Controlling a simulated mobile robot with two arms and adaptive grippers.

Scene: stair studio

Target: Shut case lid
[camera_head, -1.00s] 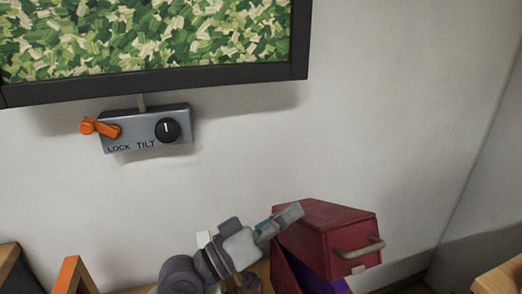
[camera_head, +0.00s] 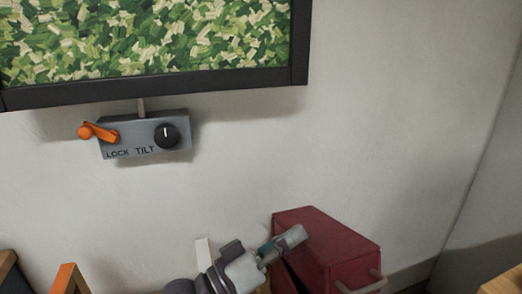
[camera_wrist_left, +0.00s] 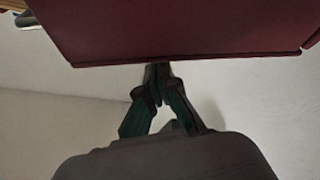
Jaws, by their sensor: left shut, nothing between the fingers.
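The dark red case lid (camera_head: 325,240) is at the lower right of the head view, with a pale bar handle (camera_head: 362,285) on its near face. A dark gap shows under its left side, so the lid stands partly open. The case's lower part is mostly cut off by the frame's bottom edge. My left gripper (camera_head: 298,235) is shut and empty, its tips at the lid's upper left side. In the left wrist view the lid (camera_wrist_left: 180,30) fills the top, and the shut fingertips (camera_wrist_left: 158,72) meet its edge; contact is hard to judge. My right gripper is out of view.
A grey control box (camera_head: 145,137) with an orange lock lever (camera_head: 98,132) and black tilt knob (camera_head: 166,135) hangs on the wall under a framed green panel (camera_head: 150,45). The wall between is bare.

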